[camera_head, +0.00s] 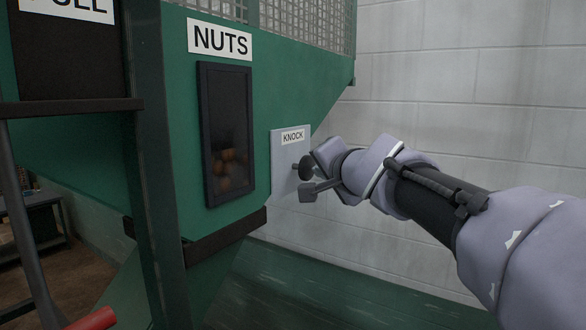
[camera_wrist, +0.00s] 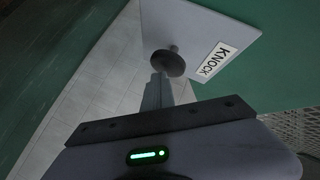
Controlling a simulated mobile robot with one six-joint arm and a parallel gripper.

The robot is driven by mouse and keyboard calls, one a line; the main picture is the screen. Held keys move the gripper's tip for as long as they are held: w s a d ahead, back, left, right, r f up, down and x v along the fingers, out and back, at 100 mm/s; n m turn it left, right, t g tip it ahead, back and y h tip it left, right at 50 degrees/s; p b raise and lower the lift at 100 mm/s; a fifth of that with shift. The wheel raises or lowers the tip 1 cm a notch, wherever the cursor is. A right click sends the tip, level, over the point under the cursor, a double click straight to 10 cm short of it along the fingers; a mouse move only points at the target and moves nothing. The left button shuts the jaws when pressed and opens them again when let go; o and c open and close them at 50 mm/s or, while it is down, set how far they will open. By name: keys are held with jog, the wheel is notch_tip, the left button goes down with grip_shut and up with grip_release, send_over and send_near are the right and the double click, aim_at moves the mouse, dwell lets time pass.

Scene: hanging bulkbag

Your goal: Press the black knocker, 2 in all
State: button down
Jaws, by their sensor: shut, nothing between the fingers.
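The black knocker (camera_head: 305,168) is a dark round disc on a short stem, standing out from a pale plate (camera_head: 284,178) labelled KNOCK. The knocker also shows in the wrist view (camera_wrist: 168,64), in front of the plate (camera_wrist: 200,25). My gripper (camera_head: 308,191) is close to the knocker, a little below it in the head view. In the wrist view my gripper's fingers (camera_wrist: 159,80) are together and empty, and their tips overlap the knocker's lower left edge. I cannot tell whether they touch it.
The plate is on a green hopper (camera_head: 285,75) labelled NUTS, with a dark-framed window (camera_head: 228,130) showing brown nuts low inside. A green post (camera_head: 155,150) and dark rail (camera_head: 225,232) stand left of the plate. A pale block wall (camera_head: 460,90) is behind; space to the right is open.

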jog(key=shift+w+a+p, duration=0.35)
jog(key=shift+a+p, duration=0.05)
jog(key=shift+a, duration=0.05)
dwell(0.6)
jog(key=s+d+b, duration=0.1)
jog(key=d+b, duration=0.1)
jog(key=b, duration=0.1)
jog(key=shift+s+d, duration=0.2)
jog(key=shift+s, duration=0.2)
jog(key=shift+d, duration=0.1)
dwell(0.3)
jog(key=s+d+b, duration=0.1)
jog(key=d+b, duration=0.1)
jog(key=s+d+b, duration=0.2)
dwell(0.7)
